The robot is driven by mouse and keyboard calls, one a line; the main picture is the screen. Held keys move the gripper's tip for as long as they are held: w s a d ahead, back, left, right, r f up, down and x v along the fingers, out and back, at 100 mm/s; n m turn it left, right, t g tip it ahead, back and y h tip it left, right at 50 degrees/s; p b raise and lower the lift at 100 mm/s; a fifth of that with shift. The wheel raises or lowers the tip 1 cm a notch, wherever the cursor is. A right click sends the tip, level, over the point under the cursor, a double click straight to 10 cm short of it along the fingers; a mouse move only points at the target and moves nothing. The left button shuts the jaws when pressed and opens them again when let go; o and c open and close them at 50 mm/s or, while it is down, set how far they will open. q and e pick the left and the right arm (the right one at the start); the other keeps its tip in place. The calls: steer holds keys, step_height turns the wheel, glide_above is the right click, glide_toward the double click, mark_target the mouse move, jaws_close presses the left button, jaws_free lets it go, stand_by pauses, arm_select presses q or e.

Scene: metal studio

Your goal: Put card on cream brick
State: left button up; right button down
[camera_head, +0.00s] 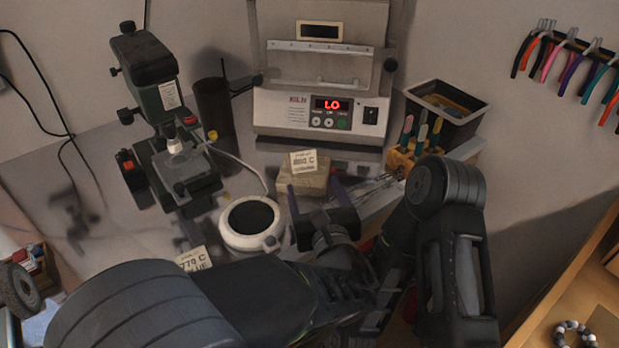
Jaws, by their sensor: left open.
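A small pale card (303,161) with dark print ending in "C" shows at the top of the cream brick (305,184), on the bench in front of the kiln. It appears to rest on the brick; its exact contact is hard to tell. My left gripper (315,192) is open just in front of the brick, with its two dark blue fingers spread to either side and nothing visible between them. The gripper hides the brick's lower front. A second printed card (195,259), reading "770 C", lies lower left, partly hidden by my arm. My right gripper is not seen.
A white round dish with a dark centre (250,222) stands left of the brick. The kiln (322,100) is behind. A wooden tool holder (412,160) and a black bin (446,112) are on the right.

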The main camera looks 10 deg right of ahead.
arm_select(q)
steer(key=s, duration=0.3)
steer(key=shift+s+a+r, duration=0.1)
steer(key=shift+r, duration=0.1)
stand_by(0.7)
